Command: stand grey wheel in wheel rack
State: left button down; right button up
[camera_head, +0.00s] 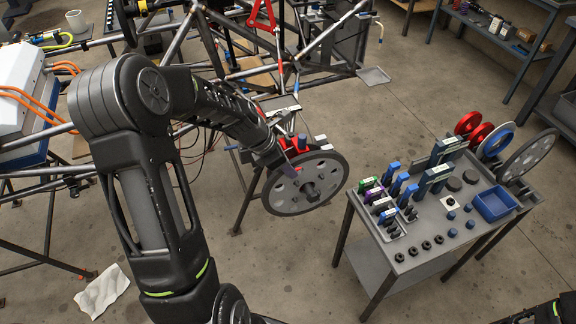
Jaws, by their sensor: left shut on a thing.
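A grey wheel (328,165) with a dark hub and round holes hangs upright in front of the tube chassis, left of the small table. My left gripper (290,167) is shut on its upper left rim; the fingertips are partly hidden by the wrist and small red parts. The wheel rack (513,183) is at the table's back right, mostly hidden by wheels. It holds red wheels (468,123), a blue-rimmed wheel (496,141) and another grey wheel (529,156), all upright. A black and green part of my right arm shows at the bottom right; its gripper is out of view.
The grey table (417,248) carries blue tools, black nuts, dark discs and a blue bin (493,204). The tube chassis (296,66) fills the upper left. Bare floor lies between wheel and table. Shelves stand at the back right.

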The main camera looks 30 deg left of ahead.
pick_arm(q)
jog(key=shift+s+d+r, duration=0.1)
jog(key=shift+s+d, duration=0.3)
jog(key=shift+d, duration=0.2)
jog(key=c, duration=1.4)
grip_release()
jog(key=shift+s, duration=0.1)
jog(key=v, duration=0.7)
jog(key=shift+r, duration=0.3)
jog(key=shift+s, duration=0.1)
